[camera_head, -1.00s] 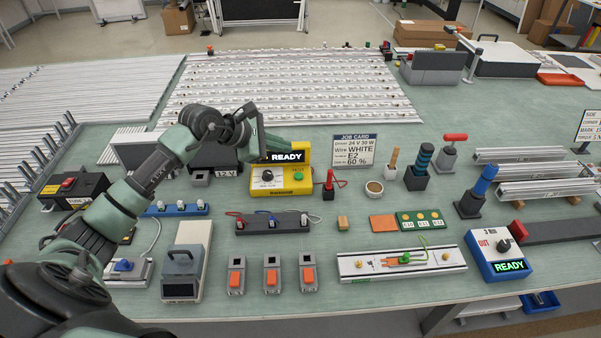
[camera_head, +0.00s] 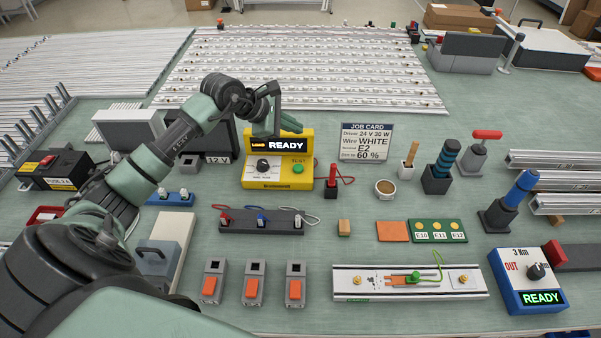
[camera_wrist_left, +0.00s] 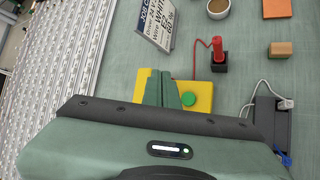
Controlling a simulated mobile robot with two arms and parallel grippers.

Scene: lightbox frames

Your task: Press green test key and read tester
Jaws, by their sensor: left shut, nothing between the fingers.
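The yellow tester (camera_head: 309,148) stands on the green bench, with a dark knob (camera_head: 263,165) and a round green key (camera_head: 298,169) on its front. Its display (camera_head: 278,145) reads "READY" beside a small orange label. My left gripper (camera_head: 264,129) is at the tester's top, over the display's upper edge. In the left wrist view its closed fingers (camera_wrist_left: 161,88) hold nothing and overlap the yellow body (camera_wrist_left: 203,92), beside and apart from the green key (camera_wrist_left: 188,99). Whether the fingers touch the tester I cannot tell. My right gripper is not in view.
A job card (camera_head: 366,142) stands right of the tester, and a red probe in a black holder (camera_head: 333,181) is close by. A dark terminal strip (camera_head: 261,221) lies in front. The light board (camera_head: 410,282) and a tool reading READY (camera_head: 527,281) are further front right.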

